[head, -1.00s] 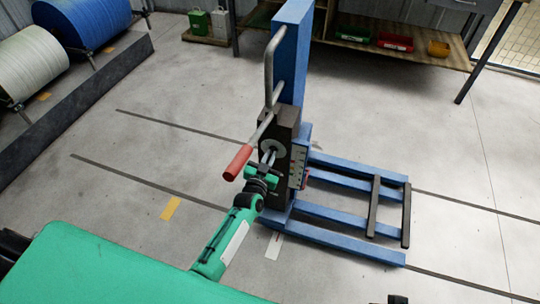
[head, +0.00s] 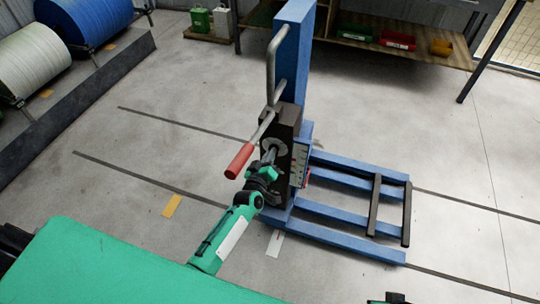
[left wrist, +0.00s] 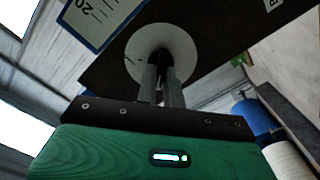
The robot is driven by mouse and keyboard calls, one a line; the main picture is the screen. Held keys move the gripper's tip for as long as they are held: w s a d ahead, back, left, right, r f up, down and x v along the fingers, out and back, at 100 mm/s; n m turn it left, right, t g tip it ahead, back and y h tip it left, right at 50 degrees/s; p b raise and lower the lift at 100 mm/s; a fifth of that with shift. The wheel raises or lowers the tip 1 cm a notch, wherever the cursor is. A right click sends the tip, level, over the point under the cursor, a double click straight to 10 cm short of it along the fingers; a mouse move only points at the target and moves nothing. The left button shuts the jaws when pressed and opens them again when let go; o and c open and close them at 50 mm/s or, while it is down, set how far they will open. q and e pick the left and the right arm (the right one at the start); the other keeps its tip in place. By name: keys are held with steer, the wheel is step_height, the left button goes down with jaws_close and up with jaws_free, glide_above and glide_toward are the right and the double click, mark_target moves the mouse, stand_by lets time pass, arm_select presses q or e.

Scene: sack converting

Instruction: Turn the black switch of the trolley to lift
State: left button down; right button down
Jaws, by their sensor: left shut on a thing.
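The trolley (head: 293,60) is a blue mast with forks low at the right. Its dark control box (head: 278,182) carries a pale round dial (head: 270,146), which also shows in the left wrist view (left wrist: 139,61). The black switch (left wrist: 157,58) sits at the dial's centre, mostly hidden by my fingers. My left gripper (head: 270,156) reaches the dial from the front. In the left wrist view its two fingers (left wrist: 160,75) are shut on the switch. My right gripper's fingers do not show.
A lever with a red grip (head: 239,161) sticks out just above and left of my left gripper. A grey bar handle (head: 270,68) is on the mast. Blue and white rolls (head: 83,20) stand at the left. A shelf with bins (head: 397,41) is behind. Floor around the trolley is clear.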

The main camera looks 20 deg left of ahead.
arm_select(q)
steer(key=shift+n, duration=0.6)
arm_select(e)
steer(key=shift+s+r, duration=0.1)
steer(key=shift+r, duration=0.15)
arm_select(q)
steer(key=c, duration=1.5)
jaws_free()
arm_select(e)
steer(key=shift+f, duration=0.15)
arm_select(q)
steer(key=shift+s, duration=0.1)
